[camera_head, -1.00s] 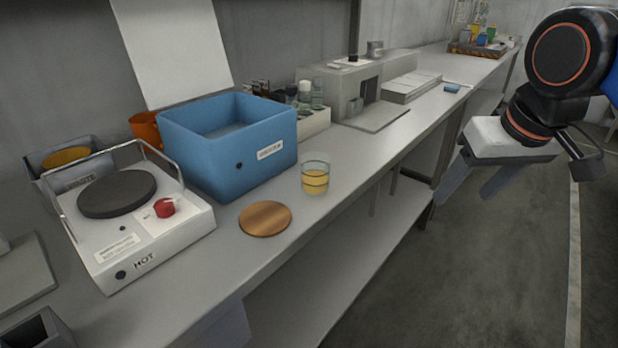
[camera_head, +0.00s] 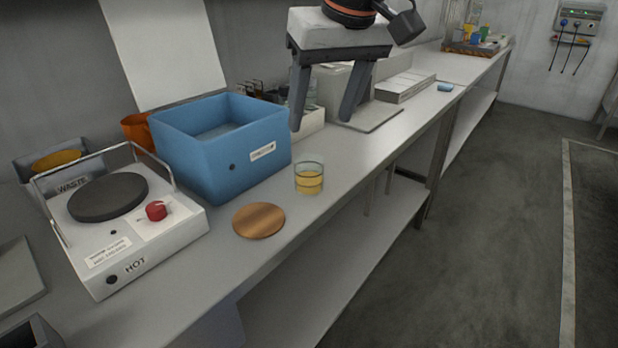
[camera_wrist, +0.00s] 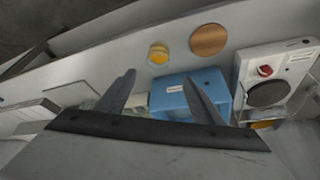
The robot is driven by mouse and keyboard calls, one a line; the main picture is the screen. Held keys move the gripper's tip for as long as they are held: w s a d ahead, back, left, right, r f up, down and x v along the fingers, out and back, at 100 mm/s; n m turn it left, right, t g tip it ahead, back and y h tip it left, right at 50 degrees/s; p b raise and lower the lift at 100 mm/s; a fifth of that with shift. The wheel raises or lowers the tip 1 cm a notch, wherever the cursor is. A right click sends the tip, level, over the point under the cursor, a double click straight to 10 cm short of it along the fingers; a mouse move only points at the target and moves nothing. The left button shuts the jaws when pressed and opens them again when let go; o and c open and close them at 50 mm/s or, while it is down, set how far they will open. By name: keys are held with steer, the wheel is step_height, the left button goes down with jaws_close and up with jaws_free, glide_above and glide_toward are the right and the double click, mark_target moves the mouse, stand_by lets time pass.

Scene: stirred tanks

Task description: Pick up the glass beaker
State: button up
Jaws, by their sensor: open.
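The glass beaker (camera_head: 309,178) stands upright on the bench, close to its front edge, with yellow-orange liquid in it. It also shows in the wrist view (camera_wrist: 158,54), beyond the fingertips. My gripper (camera_head: 320,124) is open and empty. In the head view it hangs above the bench, with its fingers pointing down, higher than the beaker and apart from it. In the wrist view my gripper (camera_wrist: 163,78) has its two fingers spread wide, with nothing between them.
A blue bin (camera_head: 222,170) stands just left of the beaker. A round wooden disc (camera_head: 258,220) lies in front of it. A hot plate (camera_head: 130,228) with a red knob is at the left. A grey box-shaped device (camera_head: 338,85) stands behind my gripper. The bench's right edge drops to a lower shelf.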

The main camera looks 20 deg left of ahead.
mark_target(309, 170)
steer(key=x, duration=1.6)
steer(key=shift+w+d, duration=0.1)
steer(key=shift+d, duration=0.1)
steer(key=shift+r, duration=0.1)
steer(key=shift+c, duration=0.6)
steer(key=c, duration=1.1)
steer(key=shift+o, duration=0.2)
